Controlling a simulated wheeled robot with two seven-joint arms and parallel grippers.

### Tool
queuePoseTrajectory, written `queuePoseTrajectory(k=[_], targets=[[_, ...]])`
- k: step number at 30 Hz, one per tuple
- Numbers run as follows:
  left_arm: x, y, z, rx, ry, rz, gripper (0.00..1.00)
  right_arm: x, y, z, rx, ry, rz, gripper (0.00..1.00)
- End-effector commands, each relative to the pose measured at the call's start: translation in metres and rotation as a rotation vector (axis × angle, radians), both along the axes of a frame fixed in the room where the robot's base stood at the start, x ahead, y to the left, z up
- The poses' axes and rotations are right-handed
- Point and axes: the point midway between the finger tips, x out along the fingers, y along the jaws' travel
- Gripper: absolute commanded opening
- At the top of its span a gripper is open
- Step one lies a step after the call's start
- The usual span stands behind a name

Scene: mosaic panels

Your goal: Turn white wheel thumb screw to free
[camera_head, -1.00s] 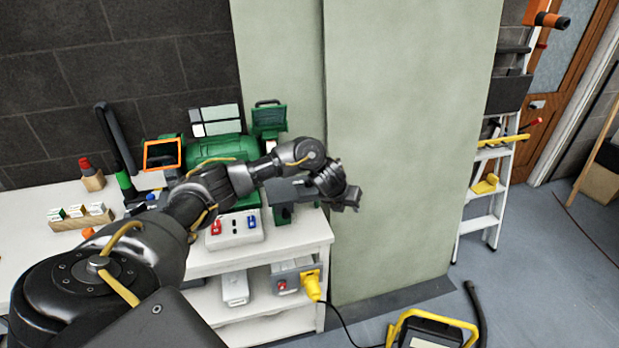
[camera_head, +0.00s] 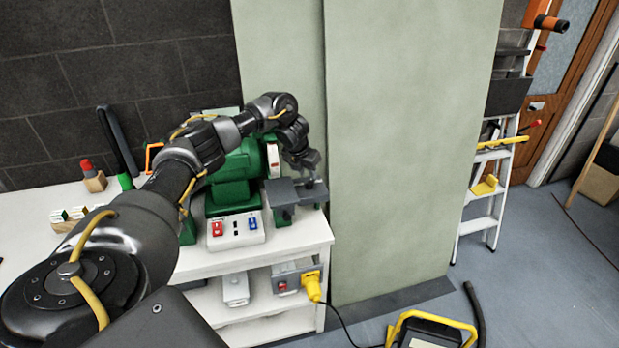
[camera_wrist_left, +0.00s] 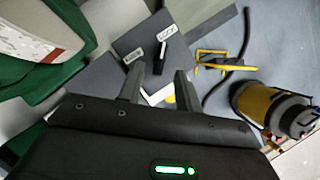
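The green bench machine (camera_head: 235,178) stands at the right end of the white bench. A grey plate (camera_head: 288,190) juts from its right side. In the left wrist view, a small black thumb screw (camera_wrist_left: 160,56) sits on the grey plate (camera_wrist_left: 146,38) between two small white labels, whose print is hard to read. The machine's pale wheel side (camera_wrist_left: 28,42) is at the left of that view. My left gripper (camera_head: 312,174) is above the plate. In the left wrist view its fingers (camera_wrist_left: 158,82) are apart, with the thumb screw just beyond the gap; contact cannot be told. My right gripper is out of view.
A switch box (camera_head: 236,229) with red and blue parts is at the bench front. A pale green panel (camera_head: 400,140) stands close to the right of my gripper. A yellow-framed lamp (camera_head: 435,325) lies on the floor. A stepladder (camera_head: 487,190) stands at the right.

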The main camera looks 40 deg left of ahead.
Motion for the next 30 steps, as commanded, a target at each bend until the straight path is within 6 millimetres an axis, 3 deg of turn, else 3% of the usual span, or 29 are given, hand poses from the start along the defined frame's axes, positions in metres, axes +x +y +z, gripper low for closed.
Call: queuePoseTrajectory(k=[9,20,28,30], targets=[[0.017,0.002,-0.040,-0.001,0.000,0.001,0.35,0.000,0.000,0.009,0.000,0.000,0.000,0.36],[0.019,0.003,-0.046,0.001,-0.001,-0.001,0.35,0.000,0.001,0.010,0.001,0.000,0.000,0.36],[0.019,0.003,-0.046,0.000,-0.001,0.000,0.03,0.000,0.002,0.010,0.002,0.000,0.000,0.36],[0.019,0.003,-0.046,0.000,-0.001,0.000,0.00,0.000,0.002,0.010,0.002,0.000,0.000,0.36]])
